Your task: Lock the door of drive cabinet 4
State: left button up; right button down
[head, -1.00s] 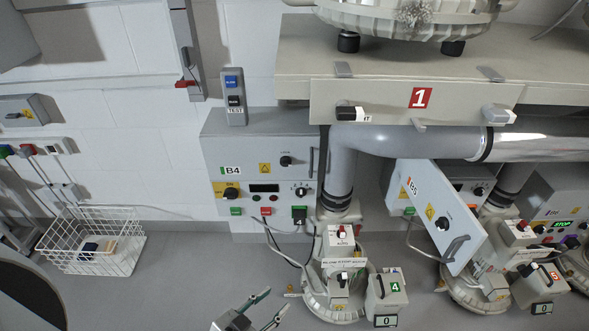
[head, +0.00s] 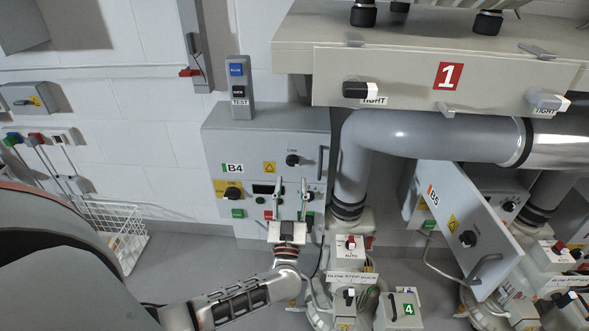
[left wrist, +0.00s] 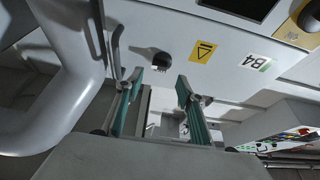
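Drive cabinet 4 (head: 262,127) is a grey box on the wall, labelled B4 (head: 233,168). Its upper door looks shut. A black lock knob (head: 292,160) sits on the door, left of the grey door handle (head: 322,162). My left gripper (head: 291,190) is open and empty, its two green-padded fingers pointing up in front of the cabinet, below the knob. In the left wrist view the knob (left wrist: 160,59) is beyond and between the fingertips, apart from them. The handle (left wrist: 115,45) is left of it there. My right gripper is out of view.
The lower panel carries a yellow-backed rotary switch (head: 230,191) and buttons, partly behind my fingers. A grey pipe (head: 352,165) stands close to the right. The cabinet B5 door (head: 470,225) is swung open. A wire basket (head: 128,235) stands on the floor at left.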

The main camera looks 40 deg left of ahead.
aim_at(293, 165)
pick_arm(q)
jog(key=x, duration=0.6)
jog(key=shift+w+a+r+b, duration=0.1)
jog(key=shift+w+r+b, duration=0.1)
jog(key=shift+w+b, duration=0.1)
jog(key=c, duration=0.9)
